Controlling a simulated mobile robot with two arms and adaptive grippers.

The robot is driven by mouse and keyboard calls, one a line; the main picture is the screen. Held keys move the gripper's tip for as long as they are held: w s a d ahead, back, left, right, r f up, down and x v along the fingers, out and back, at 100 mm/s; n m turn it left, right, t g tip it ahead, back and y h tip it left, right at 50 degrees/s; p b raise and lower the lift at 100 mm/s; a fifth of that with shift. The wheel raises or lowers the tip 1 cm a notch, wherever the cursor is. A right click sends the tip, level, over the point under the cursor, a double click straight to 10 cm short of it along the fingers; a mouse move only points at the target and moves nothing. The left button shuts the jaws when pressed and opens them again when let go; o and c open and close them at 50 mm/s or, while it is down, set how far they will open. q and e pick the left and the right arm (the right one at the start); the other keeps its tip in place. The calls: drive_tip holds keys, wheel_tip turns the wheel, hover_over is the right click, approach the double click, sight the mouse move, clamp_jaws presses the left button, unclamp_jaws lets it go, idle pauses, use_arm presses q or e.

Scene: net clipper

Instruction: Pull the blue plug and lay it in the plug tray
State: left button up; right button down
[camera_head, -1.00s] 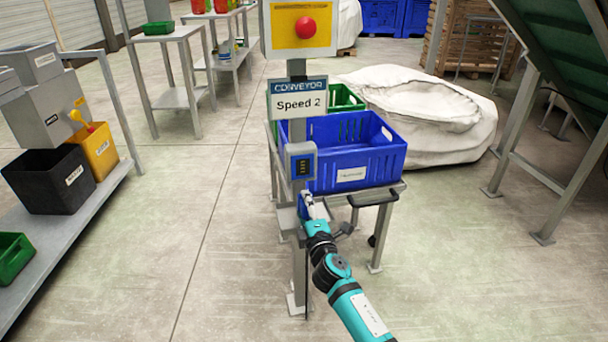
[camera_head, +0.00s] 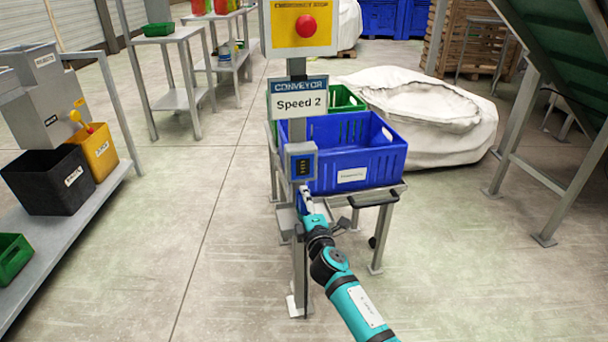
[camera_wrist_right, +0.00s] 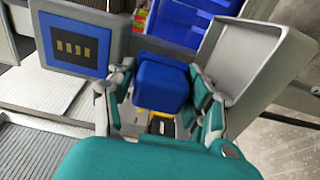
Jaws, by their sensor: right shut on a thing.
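My right gripper (camera_head: 305,200) is just below the grey and blue socket box (camera_head: 302,165) on the conveyor post. In the right wrist view, the gripper (camera_wrist_right: 162,105) is shut on the blue plug (camera_wrist_right: 161,82), with fingers on both its sides. The plug is apart from the socket box, whose blue face with several slots (camera_wrist_right: 70,48) is bare. A shallow grey tray (camera_wrist_right: 247,55), seemingly the plug tray, is right of the plug in the wrist view. In the head view a grey tray (camera_head: 286,218) shows beside the post, partly hidden. My left gripper is out of view.
A blue crate (camera_head: 352,165) stands on a small grey table right behind the post. The Speed 2 sign (camera_head: 298,102) and the red stop button (camera_head: 306,26) are above. A white sack (camera_head: 430,115) lies behind.

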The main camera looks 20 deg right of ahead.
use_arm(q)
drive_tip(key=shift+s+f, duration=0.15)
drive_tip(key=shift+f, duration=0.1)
use_arm(e)
drive_tip(key=shift+f, duration=0.5)
drive_tip(key=shift+c, duration=2.2)
unclamp_jaws()
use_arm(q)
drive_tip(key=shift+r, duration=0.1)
use_arm(e)
drive_tip(key=shift+s+f, duration=0.1)
drive_tip(key=shift+s, duration=0.05)
drive_tip(key=shift+s+f, duration=0.1)
drive_tip(key=shift+s, duration=0.15)
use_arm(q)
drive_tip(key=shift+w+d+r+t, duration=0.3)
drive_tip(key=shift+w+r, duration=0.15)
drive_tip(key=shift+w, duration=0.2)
use_arm(e)
drive_tip(key=s+a+r, duration=0.1)
drive_tip(key=s, duration=1.9)
drive_tip(key=shift+r, duration=0.3)
